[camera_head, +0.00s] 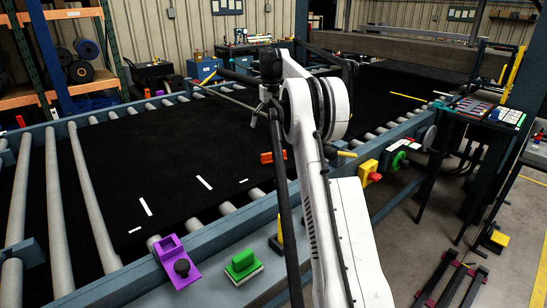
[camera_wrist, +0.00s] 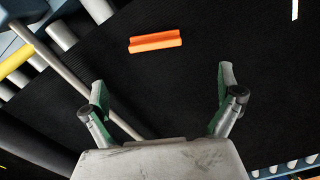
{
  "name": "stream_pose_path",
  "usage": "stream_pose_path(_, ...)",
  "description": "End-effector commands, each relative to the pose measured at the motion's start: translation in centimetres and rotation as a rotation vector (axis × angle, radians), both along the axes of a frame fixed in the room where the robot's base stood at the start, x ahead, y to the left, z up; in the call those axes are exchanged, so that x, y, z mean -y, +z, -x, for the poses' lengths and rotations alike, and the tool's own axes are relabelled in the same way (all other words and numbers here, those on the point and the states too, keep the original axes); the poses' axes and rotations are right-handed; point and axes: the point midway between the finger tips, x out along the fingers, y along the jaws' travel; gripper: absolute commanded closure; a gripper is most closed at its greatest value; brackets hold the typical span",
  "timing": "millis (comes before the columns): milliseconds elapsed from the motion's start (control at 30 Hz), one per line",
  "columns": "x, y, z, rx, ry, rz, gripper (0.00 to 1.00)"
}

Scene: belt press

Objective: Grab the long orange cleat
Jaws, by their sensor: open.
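The long orange cleat (camera_wrist: 155,41) lies on the black belt in the wrist view, ahead of my fingertips and a little left of the middle between them. In the head view an orange piece (camera_head: 272,157) shows on the belt just left of my arm, partly hidden behind it. My gripper (camera_wrist: 165,98) is open and empty, its two green-padded fingers spread wide. The cleat is apart from both fingers.
The black belt (camera_head: 110,160) is mostly clear, with a few white strips (camera_head: 145,206). A purple clamp-like piece (camera_head: 176,262) and a green block (camera_head: 243,266) sit on the near frame. Grey rollers (camera_head: 86,200) run at the left. A metal bar (camera_wrist: 52,58) crosses left of the cleat.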

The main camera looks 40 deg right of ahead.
Motion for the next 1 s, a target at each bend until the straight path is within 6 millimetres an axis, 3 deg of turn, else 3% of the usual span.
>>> stream_pose_path(233,1.2,-2.0,0.0,-0.011,-0.008,-0.007,0.00)
stream_pose_path(600,1.2,-8.2,0.0,-0.010,-0.007,-0.007,0.00)
stream_pose_path(867,1.2,-9.8,0.0,-0.011,-0.007,-0.006,0.00)
stream_pose_path(1000,1.2,-11.6,0.0,-0.011,-0.007,-0.006,0.00)
